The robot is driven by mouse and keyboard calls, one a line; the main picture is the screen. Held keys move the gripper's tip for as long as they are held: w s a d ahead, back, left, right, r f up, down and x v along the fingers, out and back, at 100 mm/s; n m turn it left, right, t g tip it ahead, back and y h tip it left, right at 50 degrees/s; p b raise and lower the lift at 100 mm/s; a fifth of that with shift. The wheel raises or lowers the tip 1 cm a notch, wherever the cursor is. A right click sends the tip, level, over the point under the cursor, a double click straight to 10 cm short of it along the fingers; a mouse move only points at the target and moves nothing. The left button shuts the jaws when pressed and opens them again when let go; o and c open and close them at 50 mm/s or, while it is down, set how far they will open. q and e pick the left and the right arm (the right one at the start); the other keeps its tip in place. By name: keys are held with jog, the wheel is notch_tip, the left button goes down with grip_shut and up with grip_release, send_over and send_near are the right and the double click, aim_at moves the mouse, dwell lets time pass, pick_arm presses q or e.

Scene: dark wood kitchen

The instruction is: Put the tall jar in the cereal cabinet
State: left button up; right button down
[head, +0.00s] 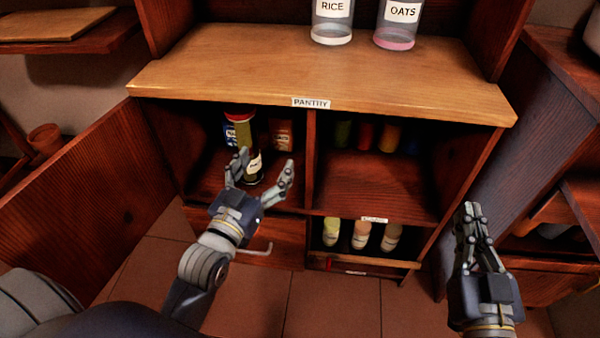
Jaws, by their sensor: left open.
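My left gripper (264,172) is open at the front of the pantry's left compartment, its fingers pointing inward. Between and behind its fingers stands a dark jar with a white label (253,165), partly hidden; I cannot tell if they touch. A taller container with a red and yellow top (240,122) stands just behind. Two clear jars, labelled RICE (332,30) and OATS (397,34), stand on the pantry top. I cannot tell which one is the tall jar. No cabinet labelled cereal shows. My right gripper (466,208) is at the right, away from the jars, seen edge-on.
The pantry (310,102) has an open door (75,205) at the left and a central divider (310,160). Several small bottles stand in its right compartments, upper (365,136) and lower (362,236). Another dark wood cabinet (530,140) stands at the right. The tiled floor (330,305) in front is clear.

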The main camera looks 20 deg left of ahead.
pick_arm(q)
jog(key=s+d+r+m+h, duration=0.2)
jog(key=s+d+r+h, duration=0.2)
jog(key=d, duration=0.8)
jog(key=shift+s+r+m+h, duration=0.2)
jog(key=shift+r+m+h, duration=0.15)
jog(key=shift+r, duration=0.6)
